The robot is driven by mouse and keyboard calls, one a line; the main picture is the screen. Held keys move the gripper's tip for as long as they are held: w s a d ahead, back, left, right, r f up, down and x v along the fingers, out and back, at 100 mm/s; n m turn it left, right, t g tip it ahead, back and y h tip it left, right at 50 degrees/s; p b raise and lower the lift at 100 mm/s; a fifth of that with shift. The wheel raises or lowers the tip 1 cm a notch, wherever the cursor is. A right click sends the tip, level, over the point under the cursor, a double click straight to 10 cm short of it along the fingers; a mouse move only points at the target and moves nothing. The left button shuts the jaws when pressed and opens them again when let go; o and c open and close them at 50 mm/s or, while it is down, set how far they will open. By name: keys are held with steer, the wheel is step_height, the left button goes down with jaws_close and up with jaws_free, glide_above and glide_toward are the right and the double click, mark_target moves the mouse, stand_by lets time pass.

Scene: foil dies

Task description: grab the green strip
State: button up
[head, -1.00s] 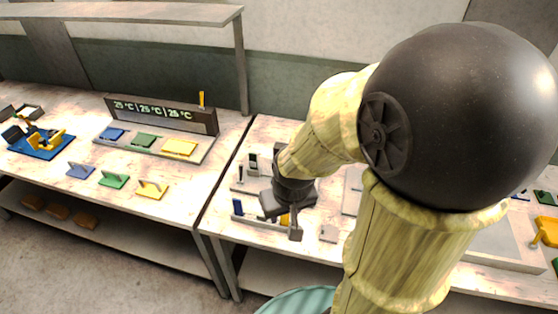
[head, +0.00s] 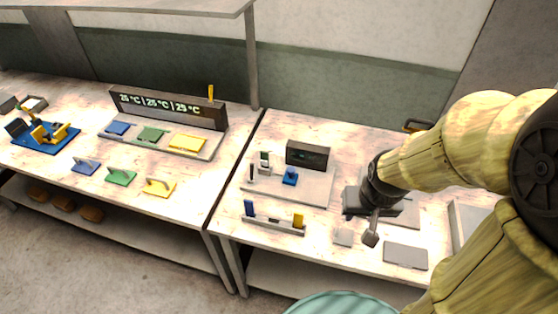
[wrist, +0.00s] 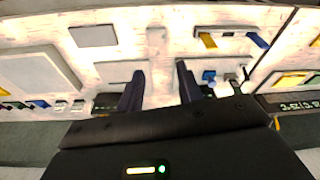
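My gripper (head: 371,232) is over the right-hand table in the head view, to the right of a small strip rack (head: 273,224). The wrist view also shows the rack (wrist: 230,33) at the top right. I see no green strip in the rack. I cannot make out a loose green strip; my arm hides part of the table.
A grey board (head: 310,190) with a dark display box (head: 308,154) and a blue press stands behind the rack. A flat grey plate (head: 405,256) and a small pale block (head: 343,237) lie near the front edge. The left table carries blue, green and yellow dies.

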steer(key=shift+d, duration=0.1)
steer(key=o, duration=0.4)
steer(key=shift+c, duration=0.2)
steer(key=w+a+f+n+t+h+p, duration=0.1)
steer(key=w+a+f+n+h, duration=0.1)
steer(key=w+a+f+n, duration=0.45)
steer(key=w+a+f+n+h+p, duration=0.1)
steer(key=w+a+f+n+h, duration=0.2)
steer(key=w+f+n, duration=0.55)
steer(key=w+a+r+n+t+y, duration=0.1)
steer(key=w+a+n+t, duration=0.1)
steer(key=a+n+t, duration=0.3)
steer(key=w+a+r+n+t+y+p, duration=0.1)
steer(key=a+n+t, duration=0.3)
steer(key=a+n, duration=0.9)
steer(key=shift+w+a+r+n+t, duration=0.3)
steer(key=shift+w+a+t, duration=0.1)
steer(key=shift+w+a, duration=0.4)
